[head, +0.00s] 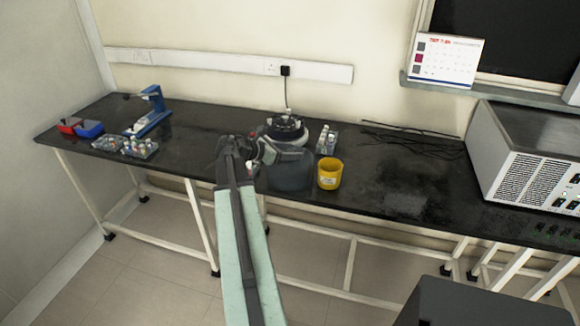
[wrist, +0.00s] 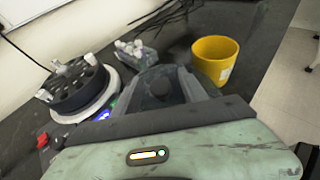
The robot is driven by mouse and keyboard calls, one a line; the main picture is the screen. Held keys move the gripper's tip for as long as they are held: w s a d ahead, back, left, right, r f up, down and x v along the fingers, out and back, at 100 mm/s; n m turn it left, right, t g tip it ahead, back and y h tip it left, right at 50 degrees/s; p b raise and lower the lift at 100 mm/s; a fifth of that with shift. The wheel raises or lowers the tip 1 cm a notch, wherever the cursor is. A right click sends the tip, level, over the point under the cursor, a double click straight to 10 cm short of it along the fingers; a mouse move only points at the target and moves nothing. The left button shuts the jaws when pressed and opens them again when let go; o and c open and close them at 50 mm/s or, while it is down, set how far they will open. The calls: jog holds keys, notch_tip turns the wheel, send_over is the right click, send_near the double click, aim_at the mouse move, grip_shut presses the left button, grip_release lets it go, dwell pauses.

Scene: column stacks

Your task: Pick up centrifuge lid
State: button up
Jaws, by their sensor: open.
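The centrifuge (head: 285,132) stands on the black bench with its dark round rotor uncovered; the rotor also shows at the left of the wrist view (wrist: 75,88). A dark see-through lid (head: 290,178) appears to lie on the bench in front of the centrifuge. In the wrist view the smoky lid (wrist: 158,84), with a small dark knob, shows between my fingers. My gripper (head: 262,152) is open, above and close to the lid; it also shows in the wrist view (wrist: 165,90). I cannot tell if the fingers touch the lid. My gripper and arm hide part of the centrifuge.
A yellow cup (head: 330,174) stands just right of the lid. A tube rack (head: 326,141) is behind it. Another rack (head: 125,146), a blue stand (head: 150,112) and red and blue boxes (head: 80,127) are at left. A large grey machine (head: 528,155) stands right.

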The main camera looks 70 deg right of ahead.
grip_shut()
dwell(1.3)
